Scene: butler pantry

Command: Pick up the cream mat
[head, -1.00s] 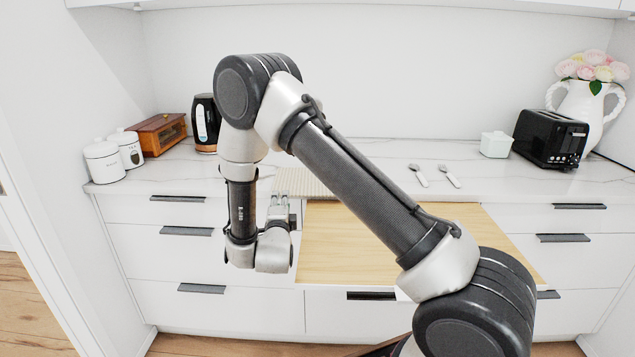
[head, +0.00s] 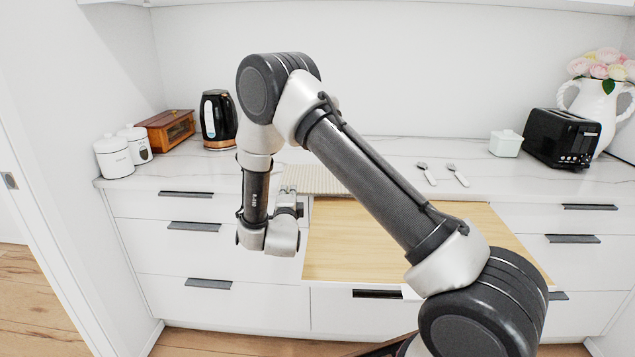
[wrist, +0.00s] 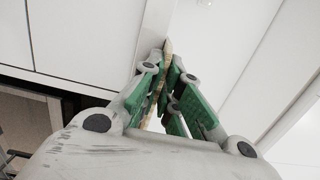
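The cream mat (head: 318,179) is a ribbed, pale rectangle on the marble counter. It lies at the front edge, just behind the pull-out wooden board, and my arm covers its right part. My gripper (head: 287,190) is at the mat's front left edge, in front of the counter.
The wooden board (head: 350,250) juts out below the counter front. A black kettle (head: 218,118), wooden box (head: 168,130) and white canisters (head: 114,157) stand back left. Two spoons (head: 457,175) lie to the right, near a white box (head: 506,143), toaster (head: 562,138) and flower jug (head: 590,105).

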